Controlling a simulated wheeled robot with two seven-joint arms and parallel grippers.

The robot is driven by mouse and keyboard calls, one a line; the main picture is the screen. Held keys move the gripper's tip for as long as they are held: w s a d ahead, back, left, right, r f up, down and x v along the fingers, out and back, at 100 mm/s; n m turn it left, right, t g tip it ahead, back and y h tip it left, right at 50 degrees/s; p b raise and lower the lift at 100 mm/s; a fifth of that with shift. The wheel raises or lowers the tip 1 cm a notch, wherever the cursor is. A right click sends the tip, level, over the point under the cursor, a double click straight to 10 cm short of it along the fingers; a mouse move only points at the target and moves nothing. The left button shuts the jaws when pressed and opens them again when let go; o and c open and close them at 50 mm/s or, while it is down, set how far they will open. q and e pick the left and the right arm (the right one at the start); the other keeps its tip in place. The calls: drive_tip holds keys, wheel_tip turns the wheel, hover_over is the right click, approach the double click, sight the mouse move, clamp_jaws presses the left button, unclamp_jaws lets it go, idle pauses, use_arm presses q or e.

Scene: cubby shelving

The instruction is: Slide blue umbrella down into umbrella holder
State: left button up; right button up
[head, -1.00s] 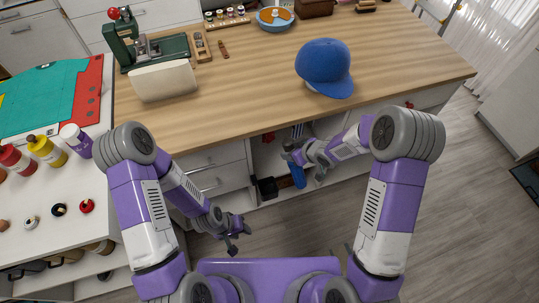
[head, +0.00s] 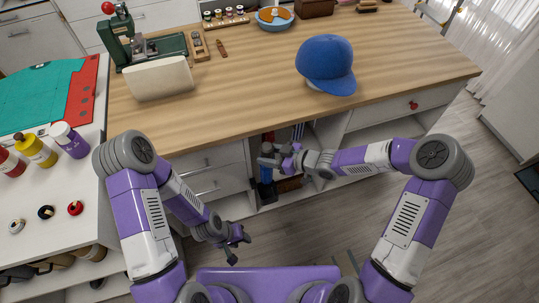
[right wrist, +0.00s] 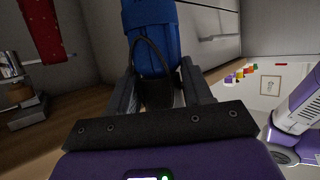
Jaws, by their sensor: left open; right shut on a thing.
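My right gripper (head: 270,160) is at the open cubby under the counter, shut on the blue umbrella (head: 265,175). In the right wrist view the fingers (right wrist: 160,92) close around the umbrella's dark strap end, and the blue umbrella (right wrist: 152,22) extends away from them. In the head view the umbrella hangs roughly upright below the gripper. A dark box, seemingly the umbrella holder (head: 267,195), shows at its lower end. I cannot tell whether the tip is inside it. My left gripper (head: 233,240) is open and empty, low in front of the drawers.
The wooden counter (head: 240,115) overhangs the cubby, with a blue cap (head: 326,64) on top. White drawers (head: 212,180) stand left of the cubby. In the right wrist view a red dotted cloth (right wrist: 42,30) hangs at the left. The floor at right is clear.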

drive_tip(key=shift+f+b, duration=3.65)
drive_tip(key=shift+f, duration=1.6)
drive_tip(key=o, duration=1.3)
drive_tip(key=p+v, duration=0.3)
drive_tip(key=v, duration=0.4)
drive_tip(key=shift+s+d+r, duration=0.1)
drive_tip(key=shift+d+r, duration=0.05)
drive_tip(key=shift+d, duration=0.1)
